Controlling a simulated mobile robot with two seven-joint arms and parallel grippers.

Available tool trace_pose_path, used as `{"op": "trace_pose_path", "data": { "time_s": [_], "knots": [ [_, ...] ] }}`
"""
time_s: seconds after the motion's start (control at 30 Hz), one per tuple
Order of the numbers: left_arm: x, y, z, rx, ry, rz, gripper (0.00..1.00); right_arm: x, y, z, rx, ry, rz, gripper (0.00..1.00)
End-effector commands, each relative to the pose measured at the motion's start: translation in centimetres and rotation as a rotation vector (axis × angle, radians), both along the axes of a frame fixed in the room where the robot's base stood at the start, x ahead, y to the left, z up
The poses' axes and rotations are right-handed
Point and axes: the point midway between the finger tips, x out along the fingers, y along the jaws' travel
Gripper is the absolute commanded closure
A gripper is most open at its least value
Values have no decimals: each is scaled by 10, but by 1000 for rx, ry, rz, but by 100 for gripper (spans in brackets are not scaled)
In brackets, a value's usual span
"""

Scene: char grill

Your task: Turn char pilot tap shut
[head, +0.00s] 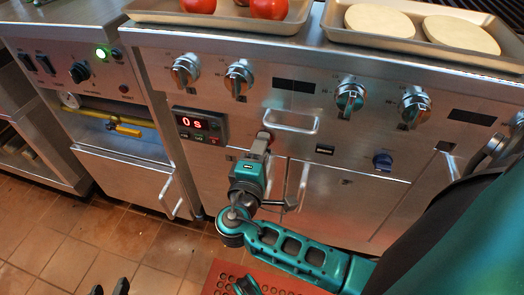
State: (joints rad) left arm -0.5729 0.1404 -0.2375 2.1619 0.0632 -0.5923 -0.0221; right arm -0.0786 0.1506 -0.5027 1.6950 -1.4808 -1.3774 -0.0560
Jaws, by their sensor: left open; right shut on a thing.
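My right gripper (262,141) is at the front panel of the steel grill unit, under the bar handle, shut on a small knob-like tap (264,134). Only a reddish edge of this tap shows; the fingers hide the rest, so its turn angle cannot be told. A blue tap (382,161) sits on the same panel to the right, apart from my grippers. A yellow gas pipe with a yellow lever (128,130) runs in the unit at the left. My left gripper (110,289) is open and empty at the bottom edge, over the floor.
Several chrome knobs (350,97) line the upper panel. A timer (199,122) reads "0 s" left of my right gripper. A bar handle (291,121) juts out close by. Trays with tomatoes (268,8) and round pale patties (380,20) stand on top.

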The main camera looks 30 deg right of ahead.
Motion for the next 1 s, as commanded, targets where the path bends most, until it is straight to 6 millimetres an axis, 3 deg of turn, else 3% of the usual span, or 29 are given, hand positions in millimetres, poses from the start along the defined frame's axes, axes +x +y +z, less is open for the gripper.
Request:
{"op": "trace_pose_path", "data": {
  "time_s": [0.73,0.77,1.0],
  "knots": [
    [3,-2,-1,-5,-3,-1,57,0,-2,0,57,-71,-4,92],
    [3,-2,-1,-5,-3,-1,57,0,-2,0,57,-71,-4,60],
    [2,-1,-1,-5,-4,0,57,0,-1,0,58,-69,-2,37]
  ]
}}
